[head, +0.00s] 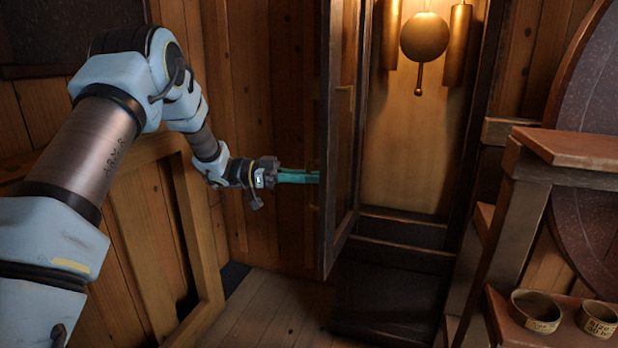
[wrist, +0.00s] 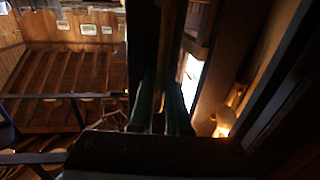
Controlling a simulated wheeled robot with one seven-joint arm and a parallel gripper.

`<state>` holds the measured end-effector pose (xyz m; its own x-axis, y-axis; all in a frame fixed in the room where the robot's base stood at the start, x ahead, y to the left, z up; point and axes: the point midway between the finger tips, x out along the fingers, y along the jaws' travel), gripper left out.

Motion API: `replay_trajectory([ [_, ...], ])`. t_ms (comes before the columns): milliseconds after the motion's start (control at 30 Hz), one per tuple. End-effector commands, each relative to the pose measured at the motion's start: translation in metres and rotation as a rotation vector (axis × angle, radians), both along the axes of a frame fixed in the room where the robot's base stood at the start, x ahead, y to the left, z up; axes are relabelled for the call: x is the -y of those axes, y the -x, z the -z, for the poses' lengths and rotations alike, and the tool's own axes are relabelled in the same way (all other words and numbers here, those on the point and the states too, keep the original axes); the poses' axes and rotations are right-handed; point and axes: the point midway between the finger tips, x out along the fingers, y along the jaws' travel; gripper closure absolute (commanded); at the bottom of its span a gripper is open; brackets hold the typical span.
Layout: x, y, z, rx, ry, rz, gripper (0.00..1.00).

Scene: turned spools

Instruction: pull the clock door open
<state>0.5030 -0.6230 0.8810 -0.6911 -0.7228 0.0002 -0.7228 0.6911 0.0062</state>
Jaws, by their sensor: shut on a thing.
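The clock door (head: 329,110) is a tall dark wooden frame with a brass bar. In the head view it stands swung open to the left, seen nearly edge-on, with the clock case (head: 400,170) open beside it. My gripper (head: 314,176) reaches from the left, and its teal fingers meet the door's outer side. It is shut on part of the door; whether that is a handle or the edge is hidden. In the wrist view the green fingers of my gripper (wrist: 163,100) flank a dark strip, and the image is dim.
A brass pendulum (head: 424,38) and brass weights hang inside the case. A wooden stand (head: 520,200) is at the right, with two bowls (head: 537,312) on its lower shelf. A wooden panel (head: 150,230) lines the left wall. Some bare floor (head: 265,305) shows below the door.

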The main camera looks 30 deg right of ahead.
Motion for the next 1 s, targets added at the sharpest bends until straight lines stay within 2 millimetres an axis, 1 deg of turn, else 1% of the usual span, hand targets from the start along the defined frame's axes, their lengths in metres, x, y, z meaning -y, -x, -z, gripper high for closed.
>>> replay_trajectory([
  [33,-0.001,0.001,0.001,-0.002,-0.002,0.002,1.00],
  [67,-0.001,0.000,0.001,-0.002,-0.002,0.002,0.82],
  [133,-0.001,0.000,0.001,-0.002,-0.002,0.001,0.74],
  [167,-0.001,0.000,0.001,-0.001,-0.001,0.001,0.73],
  [400,-0.001,-0.001,0.000,-0.001,-0.001,0.000,0.73],
  [533,-0.008,-0.008,0.001,0.000,-0.001,-0.001,0.73],
  [667,-0.024,-0.023,0.002,-0.001,-0.001,-0.004,0.73],
  [900,-0.058,-0.056,0.002,0.000,-0.001,-0.003,0.73],
  [1000,-0.068,-0.065,0.001,-0.001,-0.001,-0.001,0.73],
])
